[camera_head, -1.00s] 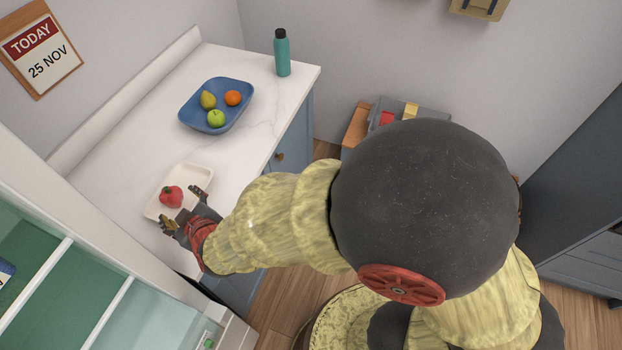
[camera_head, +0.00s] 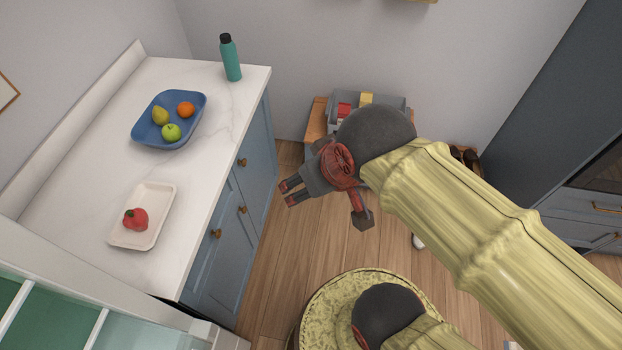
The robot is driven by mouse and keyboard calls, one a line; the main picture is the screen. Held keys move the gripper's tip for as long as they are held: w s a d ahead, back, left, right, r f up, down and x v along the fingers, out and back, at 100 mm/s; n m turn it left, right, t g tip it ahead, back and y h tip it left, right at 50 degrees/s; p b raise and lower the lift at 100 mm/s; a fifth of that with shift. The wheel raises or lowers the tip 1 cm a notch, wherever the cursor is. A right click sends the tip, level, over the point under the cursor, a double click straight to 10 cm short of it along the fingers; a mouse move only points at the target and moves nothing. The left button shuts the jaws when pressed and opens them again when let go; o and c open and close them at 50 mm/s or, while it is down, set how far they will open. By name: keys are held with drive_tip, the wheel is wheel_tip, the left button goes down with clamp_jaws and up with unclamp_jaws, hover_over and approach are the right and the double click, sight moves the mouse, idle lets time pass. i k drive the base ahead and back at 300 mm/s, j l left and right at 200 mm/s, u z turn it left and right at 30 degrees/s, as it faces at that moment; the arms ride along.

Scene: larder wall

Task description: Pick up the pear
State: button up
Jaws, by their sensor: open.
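The yellow-green pear (camera_head: 160,115) lies in a blue tray (camera_head: 142,141) on the white counter, at the tray's left side. A green apple (camera_head: 171,132) and an orange (camera_head: 186,109) lie in the same tray. My gripper (camera_head: 287,193) is open and empty. In the picture it is over the floor to the right of the counter's cabinet, well apart from the pear and pointing left.
A white tray (camera_head: 160,200) with a red fruit or pepper (camera_head: 136,219) sits nearer on the counter (camera_head: 90,170). A teal bottle (camera_head: 231,60) stands at the far end. A grey bin (camera_head: 387,101) with items is behind my gripper. A dark cabinet (camera_head: 520,110) stands at right.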

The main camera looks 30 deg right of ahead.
sight(161, 115)
drive_tip(key=u, duration=0.9)
drive_tip(key=k+j+u, duration=0.1)
drive_tip(key=u, duration=0.75)
drive_tip(key=j+u, duration=0.1)
drive_tip(key=u, duration=0.8)
drive_tip(key=z, duration=2.25)
drive_tip(key=i+l, duration=0.2)
drive_tip(key=i, duration=0.2)
drive_tip(key=i+l, duration=0.2)
drive_tip(key=i, duration=0.2)
drive_tip(key=i+l+u, duration=0.1)
drive_tip(key=i+l, duration=0.15)
drive_tip(key=i, duration=0.15)
